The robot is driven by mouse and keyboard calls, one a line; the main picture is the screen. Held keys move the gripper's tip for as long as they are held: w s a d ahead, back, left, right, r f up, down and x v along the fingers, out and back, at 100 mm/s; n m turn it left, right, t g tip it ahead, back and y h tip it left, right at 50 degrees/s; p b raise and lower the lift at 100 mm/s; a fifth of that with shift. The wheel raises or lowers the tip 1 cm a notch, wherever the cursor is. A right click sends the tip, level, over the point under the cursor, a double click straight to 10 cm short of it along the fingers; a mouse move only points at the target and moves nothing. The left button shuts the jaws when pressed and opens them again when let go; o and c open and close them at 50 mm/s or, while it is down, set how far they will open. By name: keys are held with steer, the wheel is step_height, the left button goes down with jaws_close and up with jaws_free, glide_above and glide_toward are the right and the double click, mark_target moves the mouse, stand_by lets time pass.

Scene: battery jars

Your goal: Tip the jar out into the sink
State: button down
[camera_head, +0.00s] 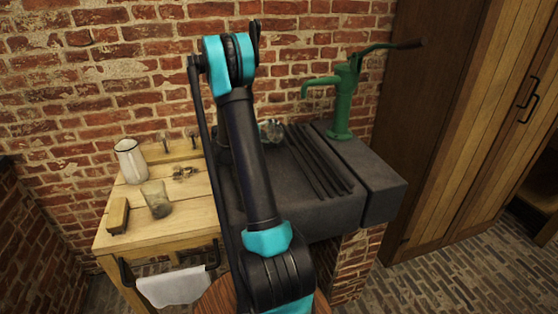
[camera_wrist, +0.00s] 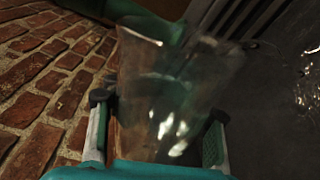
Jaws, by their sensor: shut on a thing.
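A clear glass jar (camera_wrist: 170,85) is between the fingers of my gripper (camera_wrist: 160,108) in the wrist view. My gripper is shut on it. The wrist view is rolled, with brick wall on the left and the sink on the right, so the jar looks tilted over. No clear contents show in it; bright glints lie on its glass. The dark stone sink (camera_head: 310,217) is right of the counter in the head view. My arm hides much of its basin. A glassy shape (camera_head: 272,131) shows just right of my arm, above the basin's back.
A green hand pump (camera_head: 341,105) stands at the sink's right back. On the wooden counter (camera_head: 185,213) are a white jug (camera_head: 130,161), another glass jar (camera_head: 157,199), a wooden-backed block (camera_head: 118,216) and small metal pieces (camera_head: 183,172). A white towel (camera_head: 172,287) hangs in front.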

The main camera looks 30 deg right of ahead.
steer(key=shift+s+f+m, duration=0.1)
steer(key=shift+s+m, duration=0.2)
steer(key=shift+w+f, duration=0.1)
steer(key=shift+w, duration=0.1)
steer(key=shift+r+m+t, duration=0.3)
steer(key=shift+r+m, duration=0.2)
steer(key=shift+m, duration=0.5)
stand_by(0.5)
steer(key=shift+s+f+m, duration=0.2)
steer(key=shift+f+m, duration=0.1)
steer(key=shift+m, duration=0.6)
